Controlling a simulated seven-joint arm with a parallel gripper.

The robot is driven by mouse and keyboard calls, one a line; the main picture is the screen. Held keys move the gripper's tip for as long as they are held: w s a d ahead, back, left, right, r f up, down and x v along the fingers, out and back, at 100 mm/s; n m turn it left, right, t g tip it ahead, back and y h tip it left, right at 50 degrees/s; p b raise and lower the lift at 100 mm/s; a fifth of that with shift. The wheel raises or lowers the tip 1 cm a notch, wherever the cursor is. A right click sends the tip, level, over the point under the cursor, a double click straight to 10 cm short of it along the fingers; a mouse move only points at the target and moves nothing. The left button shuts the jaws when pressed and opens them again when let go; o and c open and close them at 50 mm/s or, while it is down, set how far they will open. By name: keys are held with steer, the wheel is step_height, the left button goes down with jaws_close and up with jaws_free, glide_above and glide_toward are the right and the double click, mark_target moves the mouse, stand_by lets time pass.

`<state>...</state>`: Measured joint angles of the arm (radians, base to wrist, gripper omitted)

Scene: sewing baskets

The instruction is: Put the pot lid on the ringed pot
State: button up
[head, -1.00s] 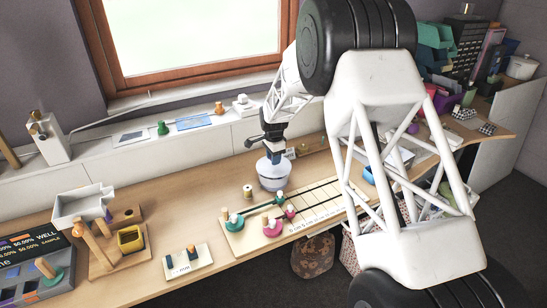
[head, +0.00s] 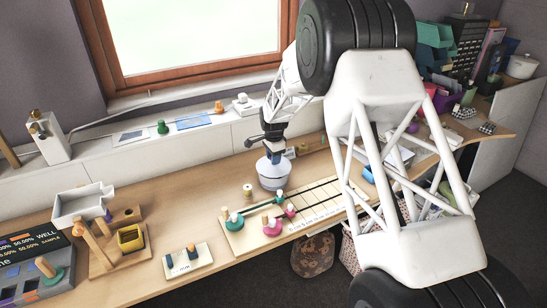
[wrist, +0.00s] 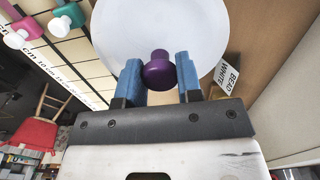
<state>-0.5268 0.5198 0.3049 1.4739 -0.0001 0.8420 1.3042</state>
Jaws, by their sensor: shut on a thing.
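The pot lid (wrist: 160,25) is a pale round disc with a purple knob (wrist: 158,70), seen in the wrist view. My gripper (wrist: 159,76) is shut on the knob, with one blue finger on each side. In the head view my gripper (head: 275,158) points down at the pale, ringed pot (head: 272,181), which stands on the table below the window. The lid is at the pot's top there, but I cannot tell whether it rests on the rim or sits slightly above it. The pot is hidden behind the lid in the wrist view.
A small spool (head: 248,190) stands left of the pot. A ruled board (head: 318,204) with green and pink pieces lies in front of it. A card with printed words (wrist: 229,77) is close to the lid's right side. Another white pot (head: 522,66) stands far right.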

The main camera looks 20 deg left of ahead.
steer(key=shift+f, duration=0.6)
steer(key=o, duration=1)
steer(key=shift+r, duration=0.15)
steer(key=shift+r, duration=3.8)
